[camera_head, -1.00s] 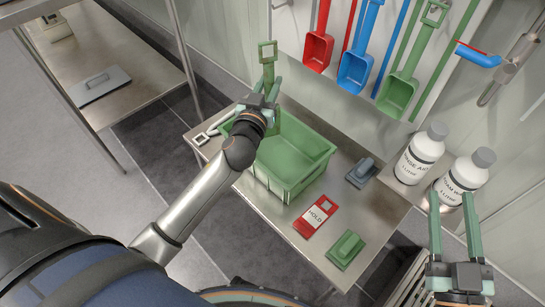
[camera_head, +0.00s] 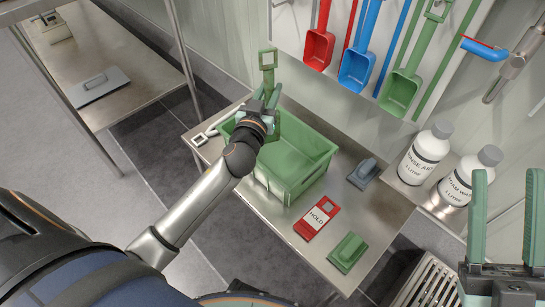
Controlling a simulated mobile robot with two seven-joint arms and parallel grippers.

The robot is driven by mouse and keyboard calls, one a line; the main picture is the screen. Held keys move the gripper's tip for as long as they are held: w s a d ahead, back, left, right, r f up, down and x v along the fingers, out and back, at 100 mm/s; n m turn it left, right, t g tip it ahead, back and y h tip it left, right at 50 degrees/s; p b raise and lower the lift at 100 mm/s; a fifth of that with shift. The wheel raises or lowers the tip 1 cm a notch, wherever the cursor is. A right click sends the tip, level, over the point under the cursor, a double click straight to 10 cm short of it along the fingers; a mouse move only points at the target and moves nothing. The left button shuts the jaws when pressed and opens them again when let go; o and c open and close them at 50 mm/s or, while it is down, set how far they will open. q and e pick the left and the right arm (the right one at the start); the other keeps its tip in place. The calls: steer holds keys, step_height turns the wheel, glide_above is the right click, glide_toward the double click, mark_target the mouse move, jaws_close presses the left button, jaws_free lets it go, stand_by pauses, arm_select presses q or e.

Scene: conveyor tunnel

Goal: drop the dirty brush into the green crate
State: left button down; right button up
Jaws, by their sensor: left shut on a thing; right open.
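The green crate (camera_head: 296,184) stands on the steel table, its open top facing up. My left gripper (camera_head: 266,94) is over the crate's far left corner. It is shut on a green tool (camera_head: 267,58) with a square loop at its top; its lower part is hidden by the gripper. A green block-shaped brush (camera_head: 348,251) lies at the table's front, and a grey-blue one (camera_head: 362,173) lies right of the crate. I cannot make out dirt on either. My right gripper (camera_head: 508,180) is open and empty at the right edge.
A red HOLD tag (camera_head: 317,218) lies before the crate on the steel table (camera_head: 270,215). A pale-handled tool (camera_head: 212,132) lies left of it. Two white bottles (camera_head: 425,155) stand at right. Red, blue and green scoops (camera_head: 400,93) hang on the wall. A grated surface (camera_head: 430,283) is below.

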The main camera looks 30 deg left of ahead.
stand_by(0.3)
arm_select(q)
steer(key=c, duration=0.5)
jaws_free()
